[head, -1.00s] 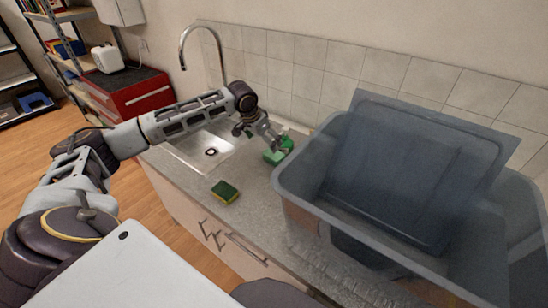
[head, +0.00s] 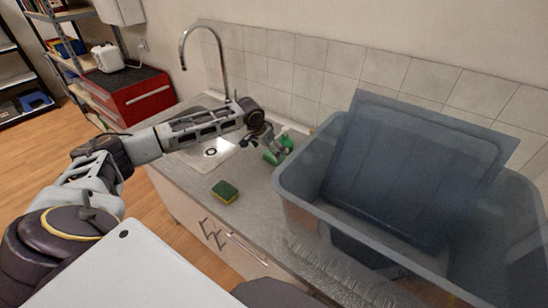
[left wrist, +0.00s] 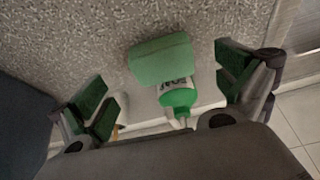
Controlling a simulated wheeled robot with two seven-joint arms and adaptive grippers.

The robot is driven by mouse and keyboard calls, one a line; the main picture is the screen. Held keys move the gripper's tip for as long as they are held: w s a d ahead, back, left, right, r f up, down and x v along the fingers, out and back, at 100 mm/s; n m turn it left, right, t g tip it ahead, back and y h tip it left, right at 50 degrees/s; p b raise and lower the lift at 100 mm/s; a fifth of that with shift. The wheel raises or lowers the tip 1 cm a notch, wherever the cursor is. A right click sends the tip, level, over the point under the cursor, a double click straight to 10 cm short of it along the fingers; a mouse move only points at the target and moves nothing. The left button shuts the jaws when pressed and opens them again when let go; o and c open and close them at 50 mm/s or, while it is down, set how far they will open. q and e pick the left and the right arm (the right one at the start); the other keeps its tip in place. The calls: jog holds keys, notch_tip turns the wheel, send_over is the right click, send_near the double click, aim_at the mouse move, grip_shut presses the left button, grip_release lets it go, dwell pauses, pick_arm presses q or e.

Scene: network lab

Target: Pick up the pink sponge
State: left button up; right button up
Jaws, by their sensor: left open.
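No pink sponge shows in either view. A green and yellow sponge (head: 225,191) lies flat on the counter near its front edge. A plain green block (left wrist: 163,60), perhaps another sponge, lies on the counter in the left wrist view, beside a soap bottle (left wrist: 178,93) with a green top. The block also shows small and partly covered in the head view (head: 272,157). My left gripper (head: 263,146) is open above the counter by the bottle. Its green-padded fingers (left wrist: 168,92) stand apart on either side of the block and bottle, touching neither visibly. My right gripper is not in view.
A large grey translucent bin (head: 300,190) with a dark lid or tray (head: 415,165) leaning in it fills the right of the counter. A sink (head: 208,152) with a tall faucet (head: 184,62) is at left. The tiled wall (head: 300,75) stands behind. Counter around the yellow-green sponge is clear.

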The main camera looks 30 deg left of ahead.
aim_at(271, 155)
pick_arm(q)
jog(key=shift+p+x, duration=0.4)
jog(key=shift+x, duration=2.15)
jog(key=shift+s+a, duration=0.15)
jog(key=shift+s, duration=0.05)
jog(key=c, duration=0.7)
